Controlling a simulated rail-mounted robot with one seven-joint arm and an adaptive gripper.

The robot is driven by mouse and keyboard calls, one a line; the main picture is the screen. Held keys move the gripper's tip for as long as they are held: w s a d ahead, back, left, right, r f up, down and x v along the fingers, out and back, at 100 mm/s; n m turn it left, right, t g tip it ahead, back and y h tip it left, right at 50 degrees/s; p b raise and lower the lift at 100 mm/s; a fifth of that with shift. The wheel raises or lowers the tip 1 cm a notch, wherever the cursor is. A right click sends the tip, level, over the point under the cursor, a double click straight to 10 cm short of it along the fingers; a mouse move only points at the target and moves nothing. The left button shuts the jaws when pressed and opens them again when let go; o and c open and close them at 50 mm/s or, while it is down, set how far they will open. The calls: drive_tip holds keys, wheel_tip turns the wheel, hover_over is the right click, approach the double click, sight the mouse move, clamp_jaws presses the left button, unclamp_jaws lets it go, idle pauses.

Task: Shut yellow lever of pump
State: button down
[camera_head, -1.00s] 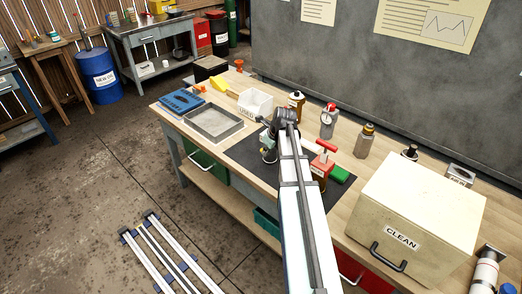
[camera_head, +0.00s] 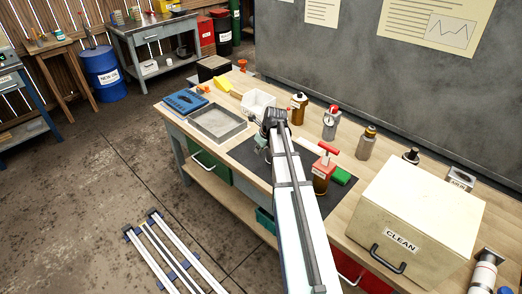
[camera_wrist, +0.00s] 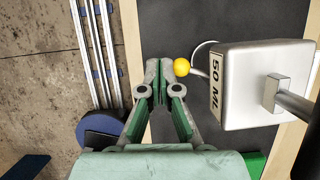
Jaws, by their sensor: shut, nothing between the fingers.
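The lever's yellow ball knob (camera_wrist: 181,67) is in the wrist view, on a thin pale curved rod that runs to a light grey block marked 50 ML (camera_wrist: 262,85). My gripper (camera_wrist: 157,68) has its green-padded fingers together, with nothing between them. Its tips are immediately left of the knob; I cannot tell whether they touch it. In the head view, the bottle with a red T-handle (camera_head: 321,178) stands on the dark mat right of my arm. The yellow knob is not visible there, and my gripper is mostly hidden by my arm.
On the bench are a grey tray (camera_head: 218,123), a white bin (camera_head: 257,103), a silver red-topped bottle (camera_head: 330,122), brown bottles and a large CLEAN box (camera_head: 415,215). A green block (camera_head: 341,176) lies beside the red-handled bottle. Part of the dark mat (camera_head: 245,153) is bare.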

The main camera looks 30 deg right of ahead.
idle(0.4)
drive_tip(key=shift+d, duration=0.8)
drive_tip(key=shift+s, duration=0.1)
drive_tip(key=s+a+r+b, duration=0.1)
drive_tip(key=s+a+r, duration=0.4)
drive_tip(key=r, duration=0.4)
drive_tip(key=shift+s+r, duration=0.15)
drive_tip(key=shift+s, duration=0.25)
